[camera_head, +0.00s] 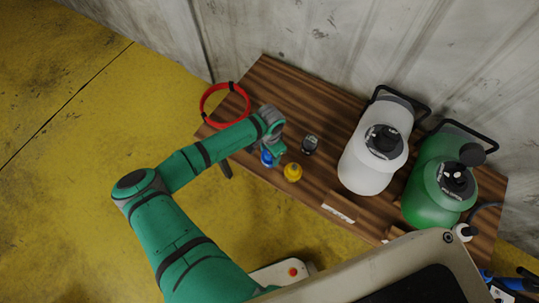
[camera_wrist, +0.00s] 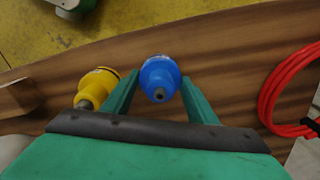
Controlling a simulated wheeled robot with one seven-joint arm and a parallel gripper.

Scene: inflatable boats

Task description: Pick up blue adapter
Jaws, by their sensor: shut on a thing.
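The blue adapter (camera_wrist: 160,78) is in the upper middle of the wrist view, between the two green fingers of my gripper (camera_wrist: 160,95). My gripper is shut on it, with a finger on each side. In the head view my gripper (camera_head: 270,150) is over the left part of the wooden table, and the blue adapter (camera_head: 267,158) shows just under it, partly hidden by the gripper. I cannot tell whether the adapter still touches the table.
A yellow adapter (camera_head: 292,172) stands close to the right of my gripper, with a dark adapter (camera_head: 310,144) behind it. A red hose ring (camera_head: 225,100) lies at the table's left end. White (camera_head: 365,165) and green (camera_head: 432,190) canisters stand on the right of the wooden table (camera_head: 290,95).

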